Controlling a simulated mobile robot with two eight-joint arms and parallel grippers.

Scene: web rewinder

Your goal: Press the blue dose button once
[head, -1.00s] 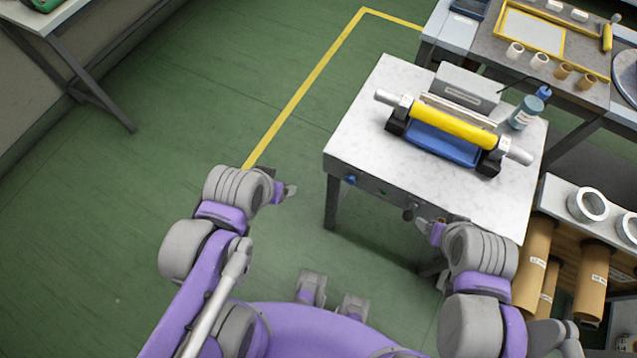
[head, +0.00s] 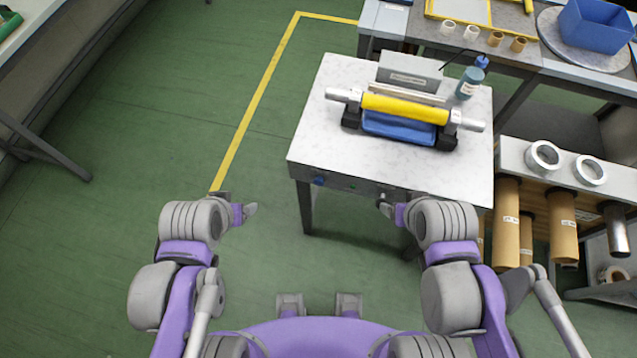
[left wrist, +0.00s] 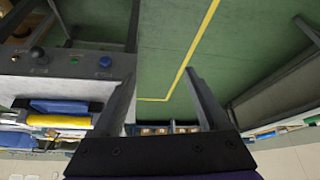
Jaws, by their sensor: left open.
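The blue button (head: 319,181) sits at the left end of the front panel of the white-topped machine table (head: 310,135). It also shows as a round blue knob in the left wrist view (left wrist: 105,61). My left gripper (head: 249,210) is left of the button and nearer to me, apart from it. In the left wrist view its two fingers (left wrist: 160,78) are spread with nothing between them. My right gripper (head: 385,207) is in front of the panel, right of the button; its jaws are too small to read.
A green button (left wrist: 74,60) and a dark knob (left wrist: 37,54) sit on the same panel. A yellow roll (head: 405,108) and a blue-capped bottle (head: 470,82) are on the tabletop. A shelf with cardboard tubes (head: 507,215) stands at right.

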